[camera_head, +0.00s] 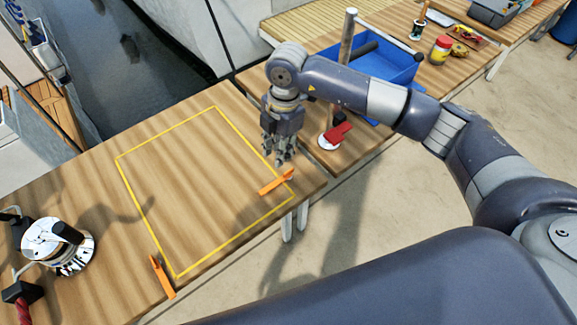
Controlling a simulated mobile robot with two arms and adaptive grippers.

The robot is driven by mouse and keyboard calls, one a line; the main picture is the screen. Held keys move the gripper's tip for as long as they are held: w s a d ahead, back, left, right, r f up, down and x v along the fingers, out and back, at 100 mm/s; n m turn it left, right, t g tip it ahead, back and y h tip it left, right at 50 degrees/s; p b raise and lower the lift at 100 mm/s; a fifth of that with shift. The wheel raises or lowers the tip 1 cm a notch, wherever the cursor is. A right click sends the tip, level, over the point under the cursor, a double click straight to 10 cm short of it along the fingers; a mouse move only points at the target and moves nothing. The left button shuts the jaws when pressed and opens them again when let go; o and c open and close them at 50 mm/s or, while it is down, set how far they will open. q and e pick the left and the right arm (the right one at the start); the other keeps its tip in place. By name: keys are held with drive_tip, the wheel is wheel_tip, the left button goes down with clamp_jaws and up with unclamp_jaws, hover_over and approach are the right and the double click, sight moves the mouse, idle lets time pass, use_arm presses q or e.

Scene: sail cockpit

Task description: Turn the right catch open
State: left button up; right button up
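The right catch (275,182) is an orange bar on the wooden top, lying across the yellow outline near its right corner. A second orange catch (162,277) lies near the outline's front corner, partly across the line. The yellow outline (140,207) marks a rectangular panel in the wood. My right gripper (281,160) points down just above and behind the right catch and looks apart from it. Its fingers are small and bunched in this view, so their opening is unclear. My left gripper is out of view.
A silver winch-like drum (58,243) stands at the left. A red-handled part (337,133), an upright post (346,45) and a blue tray (375,65) stand beyond my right gripper. The wood inside the outline is bare.

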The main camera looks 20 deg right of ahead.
sight(288, 171)
drive_tip(key=shift+m+h, duration=0.4)
drive_tip(key=shift+h, duration=0.2)
drive_tip(key=d+f, duration=0.1)
drive_tip(key=f, duration=0.2)
drive_tip(key=d+f+p, duration=0.1)
drive_tip(key=f, duration=0.2)
drive_tip(key=f+p, duration=0.1)
drive_tip(key=f, duration=0.2)
drive_tip(key=shift+w+d, duration=0.35)
drive_tip(key=shift+d, duration=0.05)
drive_tip(key=shift+f, duration=0.65)
clamp_jaws()
